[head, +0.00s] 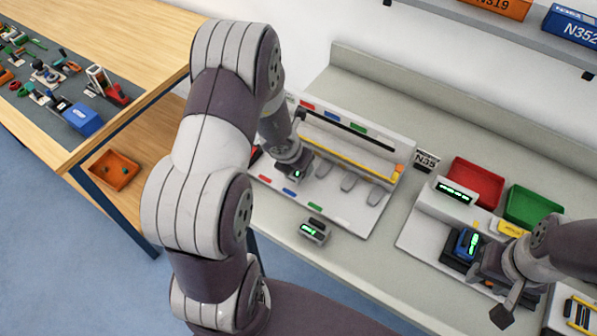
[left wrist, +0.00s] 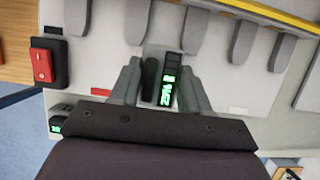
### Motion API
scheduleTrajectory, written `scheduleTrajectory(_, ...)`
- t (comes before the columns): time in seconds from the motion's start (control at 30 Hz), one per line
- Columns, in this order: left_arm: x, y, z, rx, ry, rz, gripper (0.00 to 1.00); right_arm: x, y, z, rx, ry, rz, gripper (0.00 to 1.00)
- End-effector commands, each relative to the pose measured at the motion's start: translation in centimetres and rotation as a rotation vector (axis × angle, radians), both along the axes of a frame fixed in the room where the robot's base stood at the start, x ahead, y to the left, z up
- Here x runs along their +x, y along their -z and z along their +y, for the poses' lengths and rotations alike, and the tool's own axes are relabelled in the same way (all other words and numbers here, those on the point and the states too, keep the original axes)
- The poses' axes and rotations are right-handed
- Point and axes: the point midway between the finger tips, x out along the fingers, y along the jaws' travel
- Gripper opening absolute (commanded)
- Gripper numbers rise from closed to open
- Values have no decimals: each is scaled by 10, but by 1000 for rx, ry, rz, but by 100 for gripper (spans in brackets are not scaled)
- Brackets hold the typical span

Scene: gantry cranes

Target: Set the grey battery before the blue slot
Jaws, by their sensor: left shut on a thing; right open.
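My left gripper (left wrist: 162,88) is shut on a dark grey battery (left wrist: 168,82) with a green lit display. In the head view this gripper (head: 296,166) is low over the white slotted panel (head: 345,212), behind its front blue strip (head: 289,191). In the left wrist view the battery lines up with the gap between two grey dividers, one gap right of the red strip (left wrist: 101,92). The blue strip is hidden there. I cannot tell whether the battery touches the panel. My right gripper (head: 491,287) is open in front of a blue battery (head: 466,243) on a dark base.
Another grey device with a green display (head: 313,231) stands before the panel. A red switch (left wrist: 42,65) is left of the dividers. Red (head: 474,183) and green (head: 530,206) bins stand at the right. My left arm hides the bench's left end.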

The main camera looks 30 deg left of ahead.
Motion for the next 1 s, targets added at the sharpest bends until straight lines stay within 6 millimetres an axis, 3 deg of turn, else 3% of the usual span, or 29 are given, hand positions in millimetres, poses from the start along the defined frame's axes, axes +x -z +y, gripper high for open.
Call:
scheduleTrajectory(0.03,-1,17,0,0,-1,1,9,0,12,0,0,0,1,43)
scheduleTrajectory(0.13,0,28,0,0,0,0,9,0,16,0,0,0,1,43)
scheduleTrajectory(0.53,0,33,-1,0,1,0,9,0,19,0,0,0,1,43)
scheduleTrajectory(0.57,0,31,-1,0,1,1,56,0,17,0,0,0,1,43)
scheduleTrajectory(0.6,0,31,-1,0,1,1,69,0,17,0,0,0,1,43)
scheduleTrajectory(0.87,0,31,-1,0,1,1,72,0,17,0,0,0,1,43)
scheduleTrajectory(1.0,-1,21,-1,0,1,0,72,0,10,0,0,0,1,43)
